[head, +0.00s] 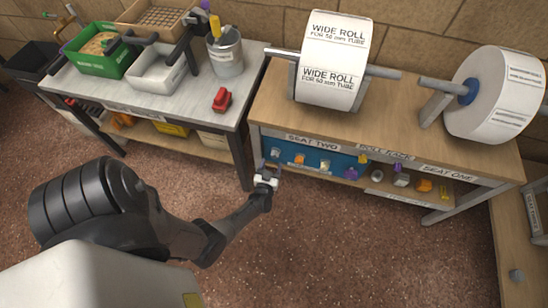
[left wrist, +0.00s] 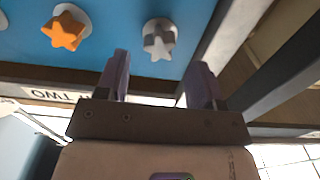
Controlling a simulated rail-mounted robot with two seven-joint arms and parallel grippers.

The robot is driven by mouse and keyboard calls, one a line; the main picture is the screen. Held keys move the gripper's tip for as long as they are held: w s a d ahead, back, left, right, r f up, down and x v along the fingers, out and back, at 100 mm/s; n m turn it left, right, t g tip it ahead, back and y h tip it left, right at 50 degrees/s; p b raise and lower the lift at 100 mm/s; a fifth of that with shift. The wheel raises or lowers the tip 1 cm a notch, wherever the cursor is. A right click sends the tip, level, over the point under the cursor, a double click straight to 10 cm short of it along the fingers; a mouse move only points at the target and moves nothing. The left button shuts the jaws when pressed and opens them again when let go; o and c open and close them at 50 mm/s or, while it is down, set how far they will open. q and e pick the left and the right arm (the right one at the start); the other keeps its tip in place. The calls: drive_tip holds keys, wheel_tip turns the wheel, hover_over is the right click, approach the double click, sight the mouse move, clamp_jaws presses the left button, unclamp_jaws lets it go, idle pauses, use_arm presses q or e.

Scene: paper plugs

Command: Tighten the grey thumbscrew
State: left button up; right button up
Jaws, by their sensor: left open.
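The grey thumbscrew (left wrist: 159,42) is a star-shaped knob on a pale round base on the blue panel. In the head view it is the leftmost knob (head: 275,153) on the blue panel (head: 342,166) under the bench with the rolls. My left gripper (head: 268,178) is just in front of the panel's left end. In the left wrist view its two purple fingers (left wrist: 158,82) are apart, with nothing between them. The thumbscrew shows beyond the gap between the fingertips and looks clear of them. My right gripper is out of view.
An orange star knob (left wrist: 65,30) sits beside the grey one. Several other knobs line the panel and shelf to the right. A bench leg (left wrist: 227,42) stands close by the fingers. Two paper rolls, one the wide roll (head: 332,62), are on the bench (head: 400,125). The floor (head: 330,250) is clear.

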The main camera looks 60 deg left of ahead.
sight(274, 157)
use_arm(q)
drive_tip(key=shift+w+a, duration=0.15)
drive_tip(key=shift+w+a, duration=0.1)
drive_tip(key=shift+b+x, duration=0.75)
drive_tip(key=shift+x, duration=0.95)
drive_tip(key=shift+c, duration=0.3)
drive_tip(key=c, duration=0.8)
drive_tip(key=shift+c, duration=0.2)
